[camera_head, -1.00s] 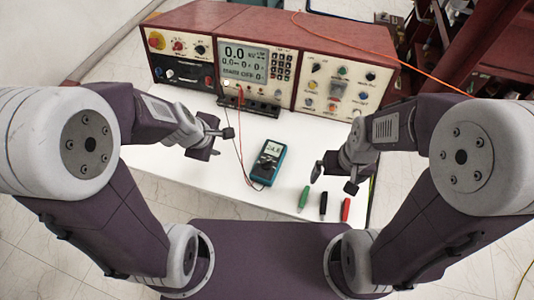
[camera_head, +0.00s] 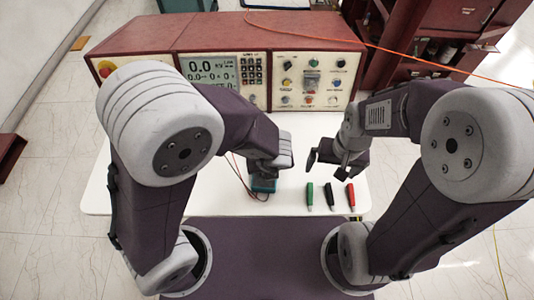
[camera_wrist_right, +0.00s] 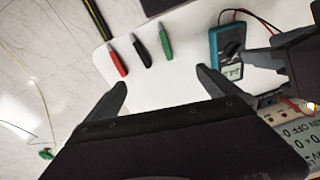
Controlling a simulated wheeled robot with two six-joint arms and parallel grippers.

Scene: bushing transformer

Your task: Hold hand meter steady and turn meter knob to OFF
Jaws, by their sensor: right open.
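The hand meter (camera_head: 263,184), teal with a dark face, lies on the white table, mostly hidden under my left wrist in the head view. The right wrist view shows more of it (camera_wrist_right: 216,45), with its dark round knob (camera_wrist_right: 233,49) and small display. My left gripper (camera_wrist_right: 257,57) has a dark finger close beside the meter; I cannot tell if it touches, and its jaw opening is hidden. My right gripper (camera_head: 328,164) is open and empty, to the right of the meter and above the table; its spread fingers also show in the right wrist view (camera_wrist_right: 162,88).
Green (camera_head: 310,196), black (camera_head: 329,195) and red (camera_head: 351,196) probes lie on the table right of the meter. A red console (camera_head: 313,80) with a display and knobs stands behind. Thin leads (camera_head: 240,172) run near the meter. An orange cable crosses the console top.

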